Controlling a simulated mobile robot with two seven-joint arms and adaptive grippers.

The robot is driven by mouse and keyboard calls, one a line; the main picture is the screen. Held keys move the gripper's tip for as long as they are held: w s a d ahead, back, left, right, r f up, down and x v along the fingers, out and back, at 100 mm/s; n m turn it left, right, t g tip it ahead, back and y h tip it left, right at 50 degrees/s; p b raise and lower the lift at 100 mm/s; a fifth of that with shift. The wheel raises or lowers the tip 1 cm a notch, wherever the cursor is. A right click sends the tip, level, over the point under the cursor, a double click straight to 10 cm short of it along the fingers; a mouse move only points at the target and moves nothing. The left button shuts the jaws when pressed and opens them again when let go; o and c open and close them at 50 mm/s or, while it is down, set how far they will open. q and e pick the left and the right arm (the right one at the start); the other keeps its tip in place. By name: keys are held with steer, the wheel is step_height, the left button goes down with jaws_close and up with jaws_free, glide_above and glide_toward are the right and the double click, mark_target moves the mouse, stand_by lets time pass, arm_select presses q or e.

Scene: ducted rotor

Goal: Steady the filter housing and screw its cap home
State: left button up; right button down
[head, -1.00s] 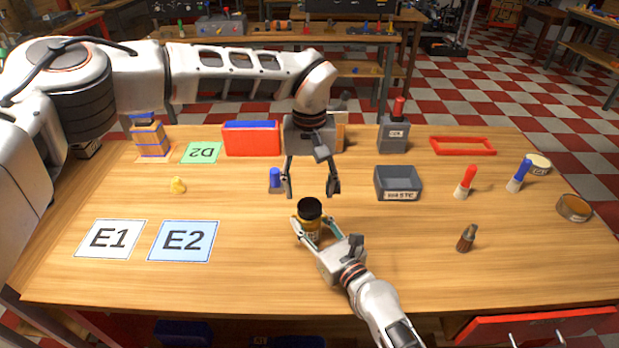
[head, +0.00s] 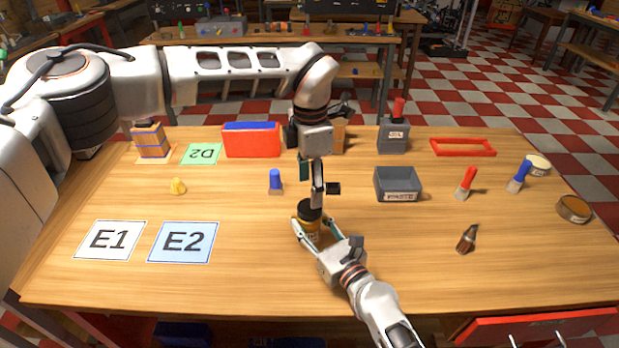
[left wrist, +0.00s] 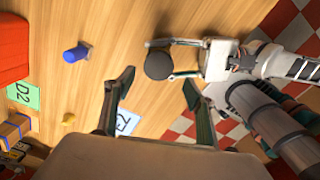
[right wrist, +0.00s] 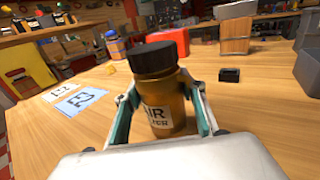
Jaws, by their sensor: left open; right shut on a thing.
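The filter housing is an amber jar (right wrist: 165,105) with a white label, upright on the table; it also shows in the head view (head: 312,233). Its black cap (right wrist: 154,58) sits on top; I cannot tell how tightly it is seated. The cap shows from above in the left wrist view (left wrist: 158,65). My right gripper (head: 311,232) is shut on the housing's body, one finger on each side. My left gripper (head: 314,185) is open and points down just above the cap. Its fingers (left wrist: 158,88) appear apart and empty, with the cap beyond them.
A blue-topped peg (head: 275,181) stands behind and left of the housing. A grey bin (head: 398,184) stands to the right. Cards E1 (head: 110,239) and E2 (head: 183,241) lie at the left.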

mark_target(309, 206)
arm_select(q)
steer(key=n, duration=0.5)
steer(key=shift+r+n, duration=0.15)
steer(key=shift+n, duration=0.25)
steer(key=n, duration=0.5)
steer(key=shift+r, duration=0.15)
steer(key=n, duration=0.5)
steer(key=shift+w+r+n, duration=0.1)
steer(key=shift+r+n, duration=0.05)
steer(key=shift+n, duration=0.25)
steer(key=n, duration=0.6)
steer(key=shift+r+n, duration=0.2)
steer(key=shift+n, duration=0.2)
steer(key=shift+f, duration=4)
